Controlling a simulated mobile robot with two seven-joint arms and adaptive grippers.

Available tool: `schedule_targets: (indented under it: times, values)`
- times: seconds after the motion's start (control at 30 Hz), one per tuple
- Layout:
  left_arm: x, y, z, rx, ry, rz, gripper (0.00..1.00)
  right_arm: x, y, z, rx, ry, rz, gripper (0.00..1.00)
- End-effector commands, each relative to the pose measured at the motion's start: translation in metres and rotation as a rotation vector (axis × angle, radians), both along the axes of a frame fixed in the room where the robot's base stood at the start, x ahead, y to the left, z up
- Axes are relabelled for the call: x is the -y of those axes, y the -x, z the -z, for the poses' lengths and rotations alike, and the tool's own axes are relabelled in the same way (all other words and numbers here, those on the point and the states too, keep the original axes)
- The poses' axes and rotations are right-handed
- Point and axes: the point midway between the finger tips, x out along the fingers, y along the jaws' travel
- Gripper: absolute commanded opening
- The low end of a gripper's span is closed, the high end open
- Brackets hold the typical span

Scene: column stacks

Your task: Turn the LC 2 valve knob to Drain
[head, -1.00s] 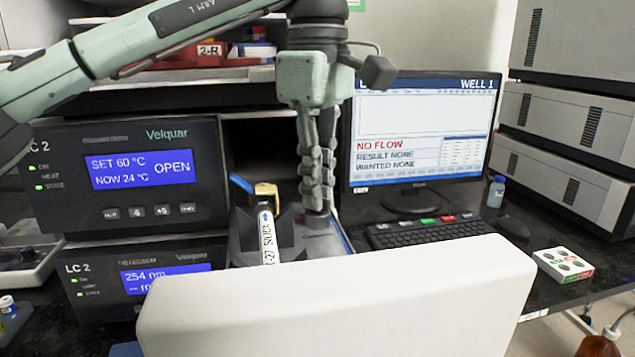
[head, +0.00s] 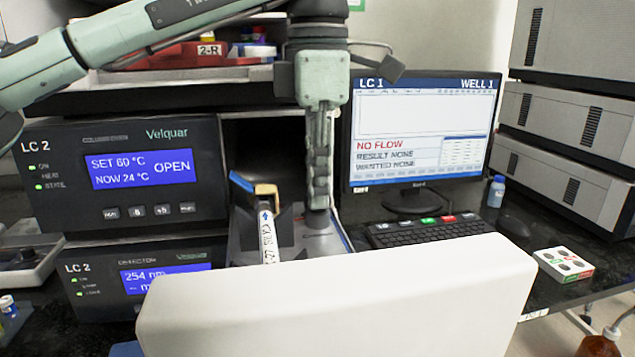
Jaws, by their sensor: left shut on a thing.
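My left gripper (head: 318,203) points straight down in the middle of the head view, between the LC 2 units and the monitor. Its fingers are shut and seen edge-on, one in front of the other. My right gripper is not in view.
A labelled piece with a blue and tan top (head: 267,215) stands just left of the gripper. The monitor (head: 420,130), reading NO FLOW, and the keyboard (head: 425,230) are to the right. A large white form in front hides the near bench.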

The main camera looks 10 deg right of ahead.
Motion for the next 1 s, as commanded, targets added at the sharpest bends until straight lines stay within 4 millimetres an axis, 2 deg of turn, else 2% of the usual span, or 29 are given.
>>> schedule_targets:
  times: [0.6, 1.0]
  values:
    - [0.0, 0.0, 0.0, 0.001, 0.001, -0.569, 0.0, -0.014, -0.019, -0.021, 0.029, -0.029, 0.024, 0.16]
    - [0.0, 0.0, -0.001, 0.002, 0.002, -0.795, 0.0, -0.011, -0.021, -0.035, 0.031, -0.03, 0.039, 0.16]
